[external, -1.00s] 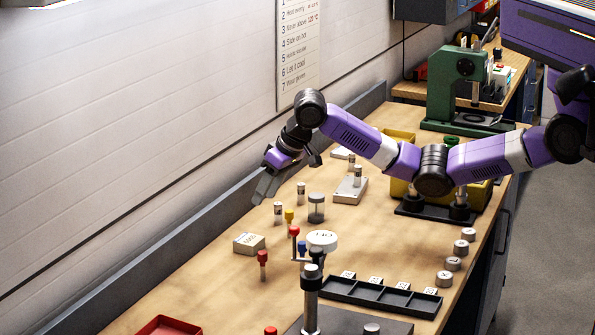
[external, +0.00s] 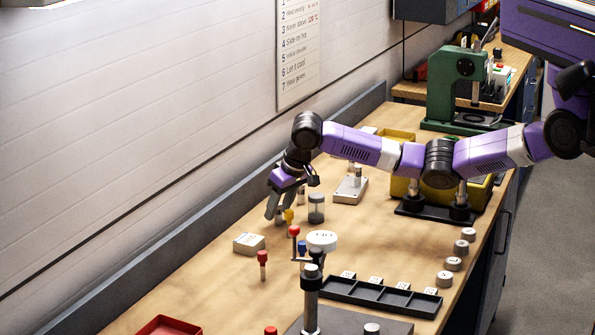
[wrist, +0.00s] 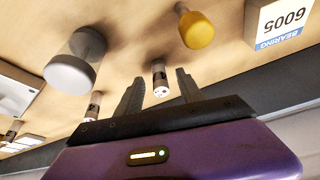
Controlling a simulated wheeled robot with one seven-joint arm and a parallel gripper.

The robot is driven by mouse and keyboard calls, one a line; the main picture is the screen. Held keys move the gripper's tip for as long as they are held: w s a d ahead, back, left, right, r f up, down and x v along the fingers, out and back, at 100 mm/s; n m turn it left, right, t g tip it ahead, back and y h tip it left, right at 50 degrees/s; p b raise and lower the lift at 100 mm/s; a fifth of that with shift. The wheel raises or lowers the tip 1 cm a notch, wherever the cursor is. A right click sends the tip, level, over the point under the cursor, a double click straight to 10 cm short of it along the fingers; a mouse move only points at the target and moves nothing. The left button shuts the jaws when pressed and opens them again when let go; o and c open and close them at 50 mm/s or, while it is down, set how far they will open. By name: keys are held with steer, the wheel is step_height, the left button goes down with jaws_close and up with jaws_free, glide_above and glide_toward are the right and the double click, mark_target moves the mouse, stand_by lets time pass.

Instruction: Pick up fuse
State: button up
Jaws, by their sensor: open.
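A small upright cylinder with a pale label, dark band and light end, seemingly the fuse (wrist: 160,80), stands between the fingertips of my open gripper (wrist: 158,76) in the wrist view. I cannot tell whether the fingers touch it. In the external view my gripper (external: 274,211) points down at the bench's far-left side, and its fingers mostly hide this cylinder. A second, similar cylinder (wrist: 93,106) stands beside the fingers in the wrist view, and it also shows in the external view (external: 301,197).
Close by stand a grey-capped jar (external: 316,208), a yellow-headed piece (wrist: 197,29) and a bearing box (external: 249,243). The wall-side ledge (external: 190,212) runs behind.

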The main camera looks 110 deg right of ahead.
jaws_close()
steer(key=shift+r, duration=0.15)
